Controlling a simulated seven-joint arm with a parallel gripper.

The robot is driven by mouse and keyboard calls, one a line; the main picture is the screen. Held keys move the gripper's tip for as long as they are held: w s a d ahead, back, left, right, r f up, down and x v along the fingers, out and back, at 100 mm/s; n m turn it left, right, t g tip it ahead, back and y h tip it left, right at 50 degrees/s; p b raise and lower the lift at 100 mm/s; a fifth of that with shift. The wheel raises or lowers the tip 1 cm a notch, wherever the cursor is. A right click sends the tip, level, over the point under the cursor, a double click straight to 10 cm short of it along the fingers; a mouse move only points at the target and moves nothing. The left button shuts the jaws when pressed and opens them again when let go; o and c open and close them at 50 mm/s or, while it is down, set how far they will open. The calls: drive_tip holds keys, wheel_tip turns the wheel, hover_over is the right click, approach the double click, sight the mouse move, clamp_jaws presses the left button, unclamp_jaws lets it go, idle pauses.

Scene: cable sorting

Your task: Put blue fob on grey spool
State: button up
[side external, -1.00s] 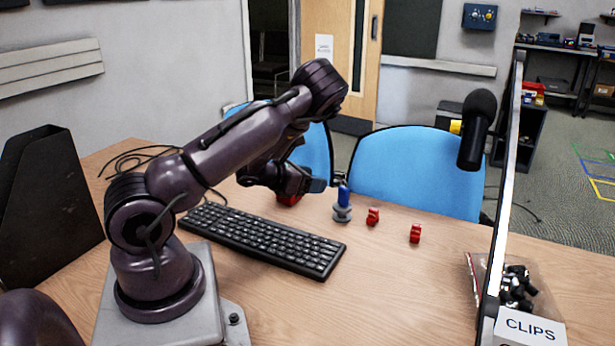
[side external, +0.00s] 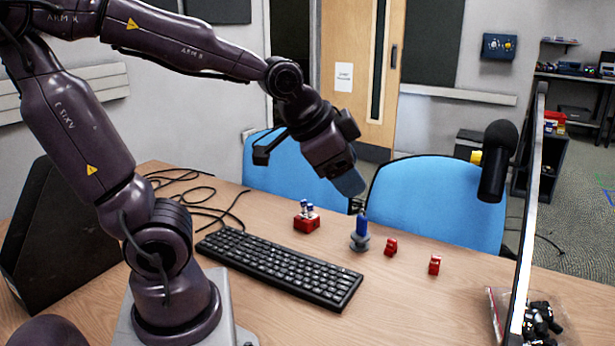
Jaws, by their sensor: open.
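The blue fob (side external: 362,224) stands upright on top of the grey spool (side external: 360,244), touching it. The spool sits on the desk to the right of the keyboard's far end. My gripper (side external: 350,182) is above the fob and a little to its left, apart from it. It is open, and I see nothing held between its fingers, though the fingertips are partly hidden from this side.
A red block with small blue and white pieces (side external: 306,217) is left of the spool. Two small red clips (side external: 391,247) (side external: 434,265) lie to its right. A black keyboard (side external: 280,266) is in front. A microphone (side external: 497,160) and a bag of black clips (side external: 540,318) are at right.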

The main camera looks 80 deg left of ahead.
drive_tip(key=s+d+r+n+g, duration=0.1)
drive_tip(key=s+d+n, duration=0.2)
drive_tip(key=s, duration=0.4)
drive_tip(key=shift+s+d+r+g+h, duration=0.2)
drive_tip(key=shift+d+g+h, duration=0.15)
drive_tip(key=shift+d, duration=0.55)
